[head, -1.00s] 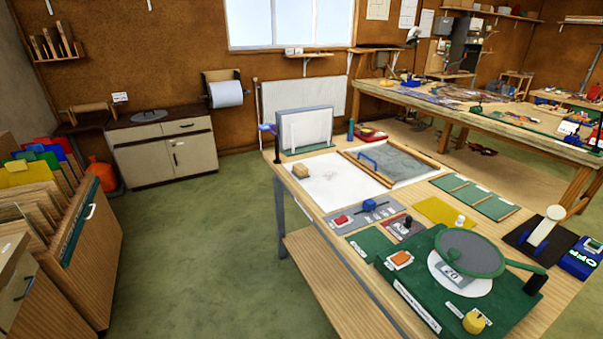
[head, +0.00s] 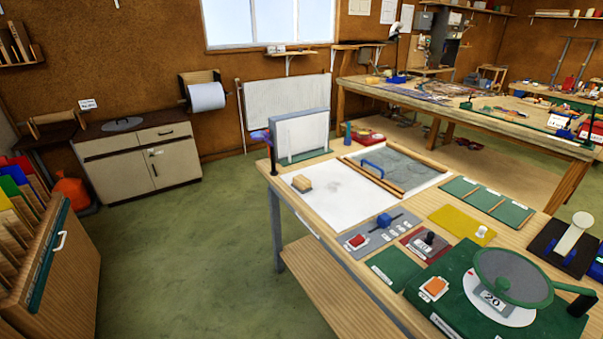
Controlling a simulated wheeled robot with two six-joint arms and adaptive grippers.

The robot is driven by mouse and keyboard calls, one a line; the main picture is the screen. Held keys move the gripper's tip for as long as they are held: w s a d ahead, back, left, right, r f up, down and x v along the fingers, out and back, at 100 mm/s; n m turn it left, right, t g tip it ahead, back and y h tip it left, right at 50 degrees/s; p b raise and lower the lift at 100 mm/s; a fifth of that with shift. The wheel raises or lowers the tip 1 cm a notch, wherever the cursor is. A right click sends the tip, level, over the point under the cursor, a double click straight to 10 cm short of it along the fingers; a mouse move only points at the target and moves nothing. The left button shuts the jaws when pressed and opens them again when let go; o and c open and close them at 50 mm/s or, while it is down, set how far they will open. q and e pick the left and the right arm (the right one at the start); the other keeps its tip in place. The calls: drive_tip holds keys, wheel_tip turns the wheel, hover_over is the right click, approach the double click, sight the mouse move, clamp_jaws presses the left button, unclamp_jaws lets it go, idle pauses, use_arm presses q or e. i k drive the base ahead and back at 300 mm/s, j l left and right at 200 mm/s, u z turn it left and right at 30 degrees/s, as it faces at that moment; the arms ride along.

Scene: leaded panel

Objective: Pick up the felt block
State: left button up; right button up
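A small tan block (head: 303,184), which looks like the felt block, sits on a white sheet (head: 335,205) near the left edge of the wooden bench (head: 330,257). It stands apart from the things around it, and its top and near sides are in plain view. Neither of my grippers is in the head view.
Behind the block stands an upright white panel in a grey frame (head: 301,136). To its right is a grey board with wooden strips and a blue handle (head: 373,168). Switch plates (head: 370,230) and a green machine (head: 510,280) lie nearer. Green floor (head: 200,250) is clear on the left.

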sight(303, 183)
drive_tip(key=i+j+z, duration=0.1)
drive_tip(key=i+j, duration=0.2)
drive_tip(key=i+j+z, duration=0.1)
drive_tip(key=i+j, duration=0.15)
drive_tip(key=j, duration=0.25)
drive_tip(key=i+j+z, duration=0.15)
drive_tip(key=j, duration=0.3)
drive_tip(key=i+j+z, duration=0.1)
drive_tip(key=i+j, duration=0.2)
drive_tip(key=j, duration=0.15)
drive_tip(key=i+j+z, duration=0.1)
drive_tip(key=j, duration=0.4)
drive_tip(key=i+j+z, duration=0.1)
drive_tip(key=i+j, duration=0.2)
drive_tip(key=j, duration=0.2)
drive_tip(key=i+j+z, duration=0.15)
drive_tip(key=j, duration=0.35)
drive_tip(key=i+j+z, duration=0.1)
drive_tip(key=j, duration=0.4)
drive_tip(key=i, duration=0.1)
